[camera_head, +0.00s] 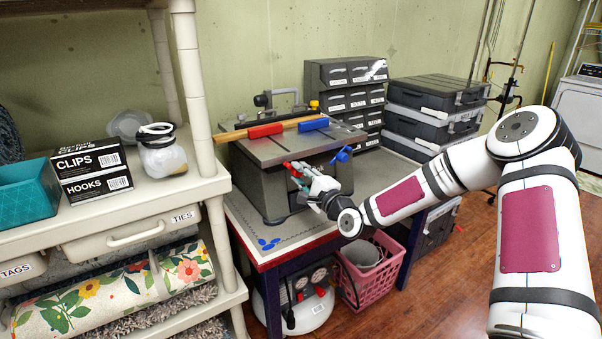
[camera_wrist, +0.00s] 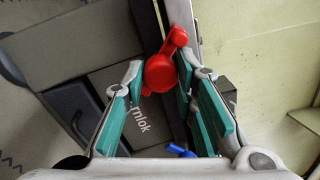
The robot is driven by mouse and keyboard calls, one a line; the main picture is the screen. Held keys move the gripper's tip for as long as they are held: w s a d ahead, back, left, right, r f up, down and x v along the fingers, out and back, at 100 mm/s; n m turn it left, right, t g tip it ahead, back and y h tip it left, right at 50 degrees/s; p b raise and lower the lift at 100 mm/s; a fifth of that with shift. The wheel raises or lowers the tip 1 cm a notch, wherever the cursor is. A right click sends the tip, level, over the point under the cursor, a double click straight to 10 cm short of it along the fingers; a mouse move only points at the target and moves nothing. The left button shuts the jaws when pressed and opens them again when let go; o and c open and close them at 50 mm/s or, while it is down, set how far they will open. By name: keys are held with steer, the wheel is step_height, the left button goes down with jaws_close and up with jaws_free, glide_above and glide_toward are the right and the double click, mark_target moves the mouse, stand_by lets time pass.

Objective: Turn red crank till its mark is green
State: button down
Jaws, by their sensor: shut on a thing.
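The red crank (camera_wrist: 160,73) shows in the wrist view as a round red knob with a short red arm reaching up to the right. In the head view only a bit of the red crank (camera_head: 288,165) shows at the front of the grey machine (camera_head: 262,180). My gripper (camera_head: 298,177) is at the machine's front, with its teal-padded fingers on either side of the red knob. In the wrist view my gripper (camera_wrist: 158,80) is shut on the crank. The crank's mark is not visible in either view.
A blue knob (camera_head: 342,156) sits right of my gripper on the machine. Grey drawers and cases (camera_head: 435,95) stand behind right. A beige shelf (camera_head: 150,190) is at left. A pink basket (camera_head: 372,285) stands below.

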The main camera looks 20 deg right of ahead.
steer(key=shift+m, duration=0.4)
steer(key=c, duration=1.3)
jaws_free()
steer(key=v, duration=1.2)
